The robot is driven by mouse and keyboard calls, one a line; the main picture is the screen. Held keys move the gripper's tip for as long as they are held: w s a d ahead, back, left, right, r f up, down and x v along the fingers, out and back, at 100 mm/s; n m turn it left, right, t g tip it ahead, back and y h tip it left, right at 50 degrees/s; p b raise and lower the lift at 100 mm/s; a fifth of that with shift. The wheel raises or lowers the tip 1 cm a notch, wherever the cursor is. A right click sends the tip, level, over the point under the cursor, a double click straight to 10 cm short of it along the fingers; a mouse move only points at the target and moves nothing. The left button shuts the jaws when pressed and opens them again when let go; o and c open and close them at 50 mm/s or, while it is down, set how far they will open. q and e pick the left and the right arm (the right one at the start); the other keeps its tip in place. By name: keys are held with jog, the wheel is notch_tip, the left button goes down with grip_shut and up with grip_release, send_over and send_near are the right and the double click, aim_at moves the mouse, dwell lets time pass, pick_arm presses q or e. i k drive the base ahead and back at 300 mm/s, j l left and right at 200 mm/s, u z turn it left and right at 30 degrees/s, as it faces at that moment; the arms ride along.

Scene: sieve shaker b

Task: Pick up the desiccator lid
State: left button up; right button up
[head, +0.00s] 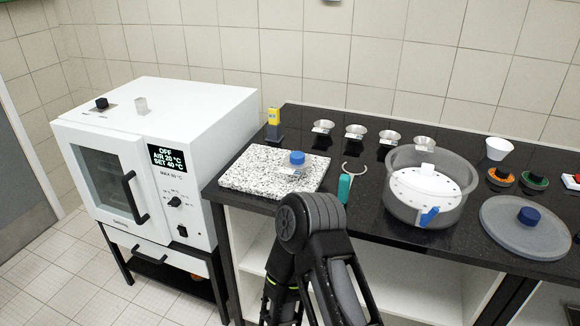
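The desiccator lid (498,236) is a grey, translucent round disc with a blue knob (528,215) on top. It lies flat on the black bench at the right, near the front edge, with the knob up. The desiccator bowl (398,206) stands open just left of the lid. It is clear grey, with a white perforated plate inside and a blue tap at its front. A black arm part of mine rises at the bottom middle, in front of the bench and well left of the lid. No gripper fingers show in the head view.
Orange and green topped round items (535,180) and a white cup (499,149) sit behind the lid. Several small metal dishes (355,132) line the back. A speckled slab (245,174) and a white oven (185,125) are at the left. A teal-handled tool (345,188) lies left of the bowl.

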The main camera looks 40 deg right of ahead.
aim_at(526, 226)
jog(key=z, duration=2.7)
